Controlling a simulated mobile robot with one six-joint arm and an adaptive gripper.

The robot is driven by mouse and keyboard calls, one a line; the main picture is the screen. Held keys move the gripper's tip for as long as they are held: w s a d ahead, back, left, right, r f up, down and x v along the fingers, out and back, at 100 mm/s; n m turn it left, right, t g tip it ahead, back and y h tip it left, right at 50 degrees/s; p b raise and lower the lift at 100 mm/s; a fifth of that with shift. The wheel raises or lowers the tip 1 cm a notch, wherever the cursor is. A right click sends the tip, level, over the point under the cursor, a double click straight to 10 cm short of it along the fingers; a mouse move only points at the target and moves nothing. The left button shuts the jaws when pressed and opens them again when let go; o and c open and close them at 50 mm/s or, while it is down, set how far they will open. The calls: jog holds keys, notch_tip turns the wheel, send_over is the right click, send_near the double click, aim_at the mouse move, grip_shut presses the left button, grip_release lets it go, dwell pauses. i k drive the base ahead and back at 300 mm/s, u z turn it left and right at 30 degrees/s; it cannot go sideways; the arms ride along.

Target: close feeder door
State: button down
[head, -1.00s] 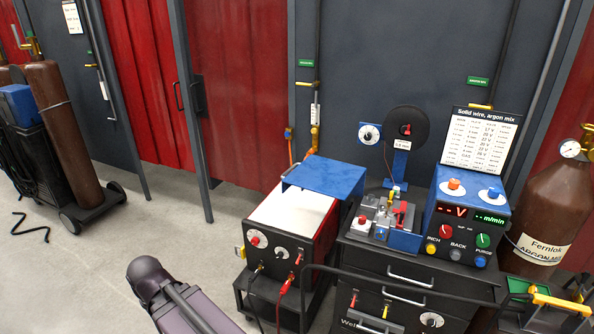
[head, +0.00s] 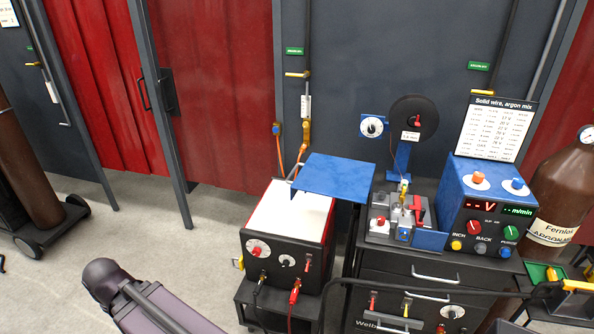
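The wire feeder stands on a dark drawer cabinet, with a black spool (head: 412,117) on a blue post and a small drive mechanism (head: 402,212) below it. A flat blue panel (head: 335,177), which looks like the feeder door, sticks out level to the left of the mechanism, above the white-topped power source (head: 290,215). The mechanism is uncovered. A smaller blue plate (head: 430,240) stands at its front right. The blue control box (head: 485,205) is to the right. My gripper is out of view; only a purple-grey arm link shows at lower left, apart from the feeder.
A brown gas cylinder (head: 562,195) stands at right, another (head: 25,160) on a trolley at left. A grey post (head: 160,110) and red curtains (head: 225,90) are behind.

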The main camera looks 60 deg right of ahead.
aim_at(334, 177)
jog(key=i, duration=1.6)
jog(key=z, duration=0.55)
jog(key=k, duration=0.1)
jog(key=z, duration=2.4)
